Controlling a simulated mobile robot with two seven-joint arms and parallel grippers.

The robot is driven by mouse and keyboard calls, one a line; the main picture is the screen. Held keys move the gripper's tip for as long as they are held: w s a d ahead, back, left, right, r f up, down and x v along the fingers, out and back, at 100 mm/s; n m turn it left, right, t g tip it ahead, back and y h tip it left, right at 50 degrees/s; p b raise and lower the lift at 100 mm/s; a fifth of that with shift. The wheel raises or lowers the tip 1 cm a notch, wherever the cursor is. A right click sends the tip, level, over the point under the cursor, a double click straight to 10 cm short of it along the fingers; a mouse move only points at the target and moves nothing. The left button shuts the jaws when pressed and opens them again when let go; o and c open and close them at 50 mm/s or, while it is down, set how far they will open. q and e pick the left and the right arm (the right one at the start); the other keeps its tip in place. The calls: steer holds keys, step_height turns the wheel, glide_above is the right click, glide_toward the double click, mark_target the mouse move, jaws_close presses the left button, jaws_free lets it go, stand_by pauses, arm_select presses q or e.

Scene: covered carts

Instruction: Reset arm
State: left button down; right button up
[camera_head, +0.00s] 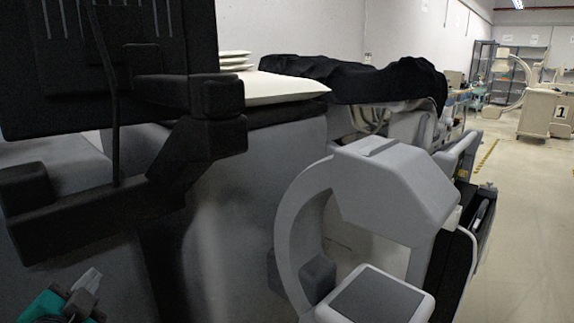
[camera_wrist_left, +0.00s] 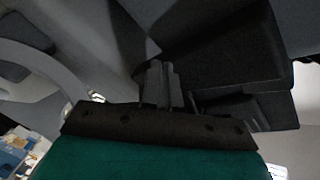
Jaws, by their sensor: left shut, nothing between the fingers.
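My left gripper (camera_head: 88,282) shows at the lower left edge of the head view, with a teal wrist part behind grey fingers. In the left wrist view its two dark fingers (camera_wrist_left: 160,78) are together with nothing between them. They are in front of a dark block-shaped part of the equipment, and I cannot tell whether they touch it. My right gripper is in neither view.
A black-framed machine (camera_head: 160,200) stands close at the left. A grey C-shaped device (camera_head: 395,190) stands at centre right. White pads (camera_head: 285,88) and a black-draped cart (camera_head: 360,80) are behind. The floor (camera_head: 535,215) at the right is clear.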

arm_select(q)
steer(key=s+d+f+n+g+h, duration=0.2)
steer(key=s+d+f+n+g, duration=0.1)
steer(key=s+d+f+g, duration=0.5)
steer(key=s+d+f+n+g+h, duration=0.25)
steer(key=s+d+f+g, duration=0.3)
steer(key=s+f, duration=0.6)
steer(key=w+d+f+t+h+p, duration=0.2)
steer(key=w+d+f+t+p, duration=0.1)
steer(key=w+t, duration=0.3)
steer(key=shift+d+f+m+t+p, duration=0.35)
steer(key=shift+t+p, duration=0.25)
steer(key=shift+t, duration=0.45)
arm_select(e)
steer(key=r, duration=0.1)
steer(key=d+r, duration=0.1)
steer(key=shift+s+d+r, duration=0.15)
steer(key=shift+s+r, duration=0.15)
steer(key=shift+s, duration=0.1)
arm_select(q)
steer(key=shift+s, duration=0.15)
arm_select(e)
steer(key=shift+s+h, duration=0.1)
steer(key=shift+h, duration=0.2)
